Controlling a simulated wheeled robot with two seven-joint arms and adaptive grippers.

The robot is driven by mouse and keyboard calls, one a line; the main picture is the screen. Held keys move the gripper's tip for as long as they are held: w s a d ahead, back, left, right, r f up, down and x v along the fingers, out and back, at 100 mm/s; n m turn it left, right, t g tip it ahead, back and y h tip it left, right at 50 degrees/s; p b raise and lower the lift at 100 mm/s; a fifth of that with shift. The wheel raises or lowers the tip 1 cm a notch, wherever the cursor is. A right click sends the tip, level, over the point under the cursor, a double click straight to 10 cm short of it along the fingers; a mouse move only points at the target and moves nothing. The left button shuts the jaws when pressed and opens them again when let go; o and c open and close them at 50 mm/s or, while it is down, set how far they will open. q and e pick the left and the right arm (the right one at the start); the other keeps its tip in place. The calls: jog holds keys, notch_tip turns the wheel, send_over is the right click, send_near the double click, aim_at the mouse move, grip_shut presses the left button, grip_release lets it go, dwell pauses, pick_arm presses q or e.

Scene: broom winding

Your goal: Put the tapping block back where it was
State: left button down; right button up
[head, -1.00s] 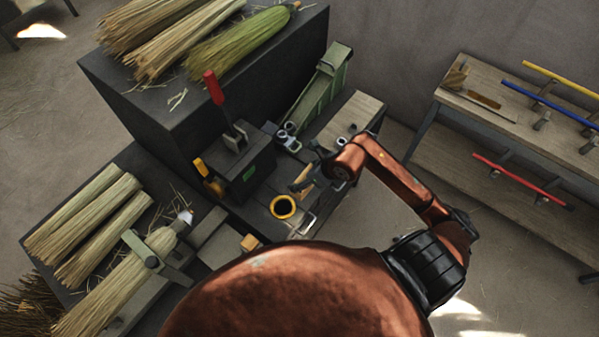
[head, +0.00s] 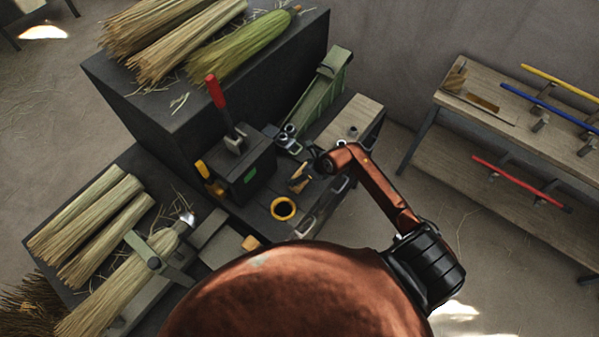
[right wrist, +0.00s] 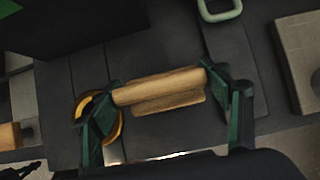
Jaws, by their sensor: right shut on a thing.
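The tapping block (right wrist: 158,86) is a pale wooden piece with a rounded upper part. A second, flatter wooden part (right wrist: 170,103) shows just below it; I cannot tell whether the two are joined. My right gripper (right wrist: 161,78) has its green fingers at the two ends of the block and is shut on it, above the dark bench top. In the head view the wooden block (head: 299,184) shows small beside the end of my right arm, whose fingers are mostly hidden. I cannot tell the gap between block and bench. My left gripper is not in view.
A yellow ring (head: 283,208) on the dark bench lies close by, partly behind a finger in the right wrist view (right wrist: 117,125). A dark machine with a red lever (head: 215,92) stands to the left. A green trough (head: 320,92) rises behind. Bare wood (head: 352,113) lies to the right.

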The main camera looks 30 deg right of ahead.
jog(key=o, duration=1.7)
jog(key=b+v, duration=0.1)
jog(key=v, duration=1.1)
